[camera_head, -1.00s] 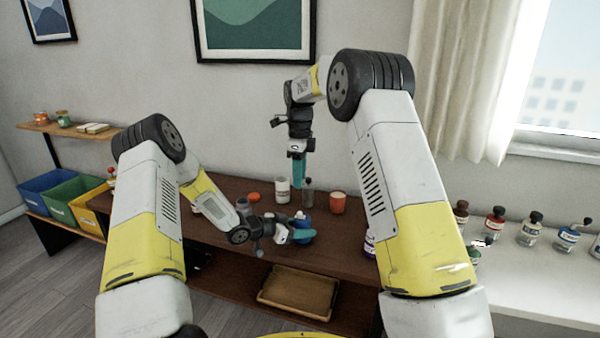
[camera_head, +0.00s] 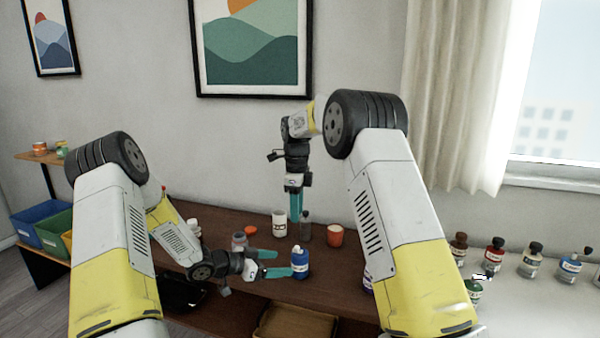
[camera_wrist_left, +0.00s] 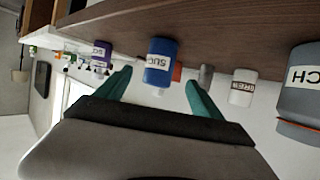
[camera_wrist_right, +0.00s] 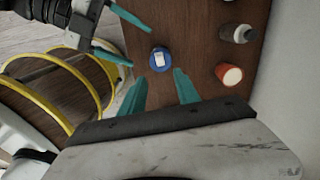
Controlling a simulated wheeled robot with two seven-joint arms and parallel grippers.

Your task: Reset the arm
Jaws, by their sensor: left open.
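My left gripper (camera_head: 280,262) is open and empty, low over the brown counter (camera_head: 335,275). Its teal fingers point right at a blue bottle (camera_head: 300,262), which stands upright just beyond the fingertips. In the left wrist view the blue bottle (camera_wrist_left: 161,62) shows between and beyond the fingers. In the right wrist view the left fingers (camera_wrist_right: 132,38) are apart, left of the bottle's top (camera_wrist_right: 159,58). My right gripper (camera_head: 296,218) hangs fingers down above the counter's back part. Its two fingers (camera_wrist_right: 165,82) are apart with nothing between them in its wrist view.
A grey jar (camera_head: 239,242) stands behind my left gripper. Several bottles line the white counter at right. A tray (camera_head: 295,322) sits on the lower shelf.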

